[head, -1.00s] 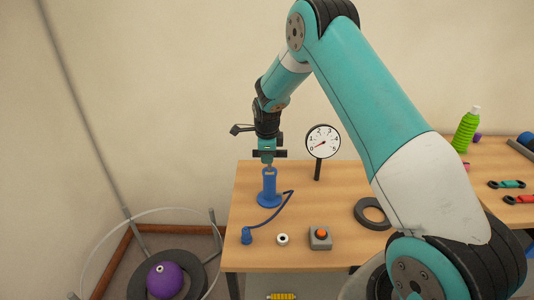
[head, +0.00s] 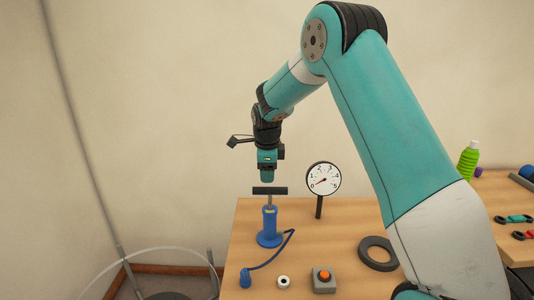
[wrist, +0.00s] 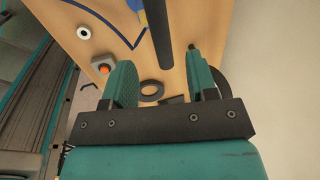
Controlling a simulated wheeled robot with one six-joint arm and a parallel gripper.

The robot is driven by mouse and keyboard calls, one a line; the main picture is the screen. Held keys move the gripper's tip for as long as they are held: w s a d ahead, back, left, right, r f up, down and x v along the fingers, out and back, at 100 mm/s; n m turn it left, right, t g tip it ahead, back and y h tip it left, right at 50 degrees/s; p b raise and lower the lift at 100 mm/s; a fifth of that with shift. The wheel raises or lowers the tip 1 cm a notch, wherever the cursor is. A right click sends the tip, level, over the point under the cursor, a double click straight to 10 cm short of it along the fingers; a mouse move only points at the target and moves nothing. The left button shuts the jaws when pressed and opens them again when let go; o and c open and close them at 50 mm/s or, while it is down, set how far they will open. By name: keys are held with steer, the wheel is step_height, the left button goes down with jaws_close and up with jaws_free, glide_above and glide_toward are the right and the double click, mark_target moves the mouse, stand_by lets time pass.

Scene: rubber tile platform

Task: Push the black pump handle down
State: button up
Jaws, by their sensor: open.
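The blue pump (head: 269,228) stands upright on the wooden table. Its black T-shaped handle (head: 270,190) is raised on a thin rod above the blue body. My gripper (head: 267,180) points down just above the handle, with a small gap seen in the head view. In the wrist view the two teal fingers are spread apart and nothing is held between them; my gripper (wrist: 160,58) has the black handle bar (wrist: 162,35) lying ahead, in line with the space between the fingers. The blue pump body is mostly cut off at the wrist view's top edge.
A blue hose (head: 275,256), a white ring (head: 284,282), a grey box with an orange button (head: 323,279) and a black ring (head: 378,253) lie on the table (head: 340,222).

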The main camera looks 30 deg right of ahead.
step_height(320, 180, up, 8)
steer(key=s+a, duration=0.1)
steer(key=shift+s+r+b, duration=0.15)
steer(key=shift+s+b, duration=0.05)
steer(key=shift+b, duration=0.25)
